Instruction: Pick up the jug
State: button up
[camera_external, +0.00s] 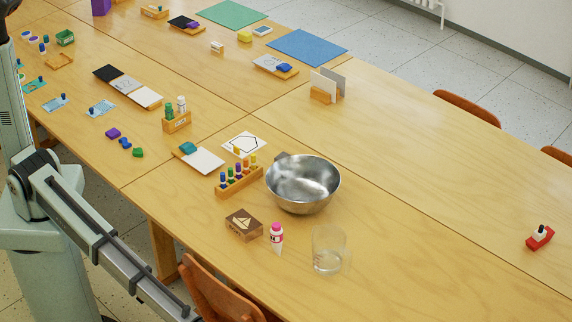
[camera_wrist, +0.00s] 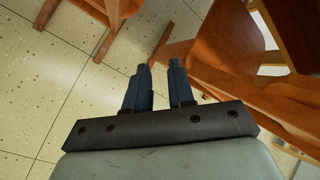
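A clear glass vessel (camera_external: 328,252) stands upright on the table near the front edge in the external view. It is the thing that looks most like a jug, but I cannot make out a handle or spout. My gripper (camera_wrist: 158,67) shows in the wrist view with its two dark fingers apart and nothing between them. It points at floor and chairs, away from the tabletop. In the external view my arm runs out of the bottom edge, so the gripper is hidden there.
A shiny metal bowl (camera_external: 302,188) stands just behind the glass vessel. A pink-and-white bottle (camera_external: 277,238) and a wooden box (camera_external: 243,224) stand to its left. The table right of it is clear up to a red toy boat (camera_external: 540,237). Wooden chairs (camera_wrist: 222,45) are close to my gripper.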

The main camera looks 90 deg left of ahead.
jog(key=w+r+m+t+y, duration=0.1)
jog(key=w+r+m+t, duration=0.25)
jog(key=r, duration=0.45)
jog(key=w+r+m+t+y, duration=0.1)
jog(key=w+r+m+t, duration=0.3)
jog(key=r, duration=0.5)
jog(key=w+a, duration=0.1)
jog(key=w+a+r+m+y, duration=0.1)
jog(key=w+a+m, duration=0.1)
jog(key=w+a, duration=0.1)
jog(key=shift+w+r+m+y, duration=0.1)
jog(key=shift+r+m+y, duration=0.15)
jog(key=shift+y, duration=0.05)
jog(key=m+t+y, duration=0.1)
jog(key=m+y, duration=0.1)
send_near(347, 272)
jog(key=v, duration=0.4)
jog(key=shift+w+d+r, duration=0.1)
jog(key=shift+r, duration=0.3)
jog(key=shift+w+a, duration=0.25)
jog(key=shift+a, duration=0.2)
jog(key=x, duration=0.8)
jog(key=shift+r, duration=0.1)
jog(key=shift+r+x, duration=0.2)
jog(key=shift+x, duration=1.2)
jog(key=shift+r+x, duration=0.2)
jog(key=shift+x, duration=1.15)
jog(key=shift+s+a, duration=0.1)
jog(key=shift+c, duration=0.4)
grip_shut()
